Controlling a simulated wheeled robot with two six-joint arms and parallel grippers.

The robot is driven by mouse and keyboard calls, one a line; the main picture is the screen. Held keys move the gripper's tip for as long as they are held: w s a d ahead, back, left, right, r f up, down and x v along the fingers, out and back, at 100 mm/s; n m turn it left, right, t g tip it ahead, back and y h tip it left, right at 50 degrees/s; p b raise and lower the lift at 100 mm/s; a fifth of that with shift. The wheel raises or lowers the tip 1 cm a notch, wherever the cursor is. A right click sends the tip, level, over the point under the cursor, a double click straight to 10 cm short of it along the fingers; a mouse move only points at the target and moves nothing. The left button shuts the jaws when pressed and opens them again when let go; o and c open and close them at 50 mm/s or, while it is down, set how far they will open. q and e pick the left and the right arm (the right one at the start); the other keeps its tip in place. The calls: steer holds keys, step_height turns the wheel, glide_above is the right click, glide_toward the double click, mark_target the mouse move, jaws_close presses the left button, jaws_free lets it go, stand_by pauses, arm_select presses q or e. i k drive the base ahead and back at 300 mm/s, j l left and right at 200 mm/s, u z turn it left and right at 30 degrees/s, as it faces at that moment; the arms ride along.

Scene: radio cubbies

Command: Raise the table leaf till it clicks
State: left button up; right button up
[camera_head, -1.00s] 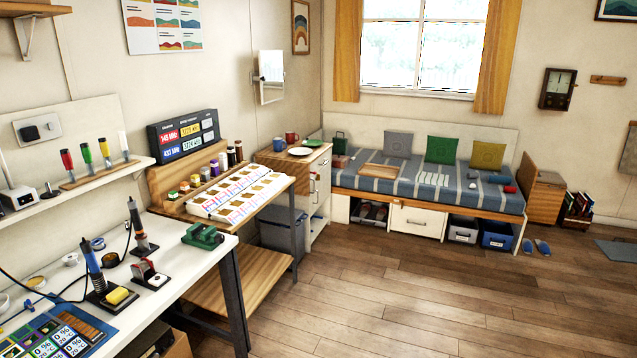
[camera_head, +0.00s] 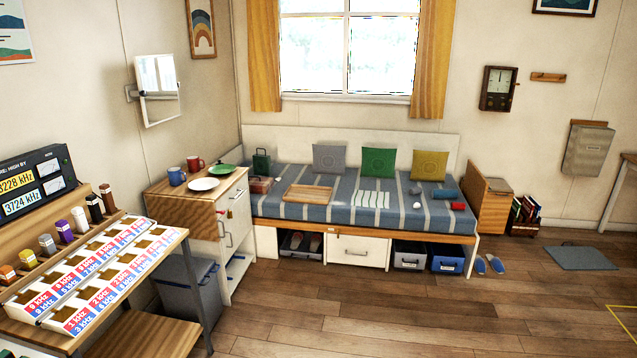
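A white cabinet (camera_head: 238,225) with a wooden top stands at the left of the bed. A wooden panel (camera_head: 180,214) hangs down from its top on the side facing me; it looks like the lowered table leaf, though I cannot see its hinge or catch. A blue mug (camera_head: 177,176), a red mug (camera_head: 195,164), a white plate (camera_head: 203,184) and a green plate (camera_head: 222,170) are on the cabinet top. Neither of my grippers is in view.
A grey bin (camera_head: 187,290) stands below the hanging panel. A bench with labelled trays (camera_head: 85,270) is at the near left. The bed (camera_head: 350,208) runs along the back wall. The wooden floor (camera_head: 400,312) is open in front of it.

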mark_target(198, 216)
steer(key=i+l+u, duration=0.1)
steer(key=i+u, duration=0.25)
steer(key=i, duration=0.2)
steer(key=i+l+u, duration=0.35)
steer(key=i, duration=0.15)
steer(key=i+l+u, duration=0.35)
steer(key=i, duration=0.15)
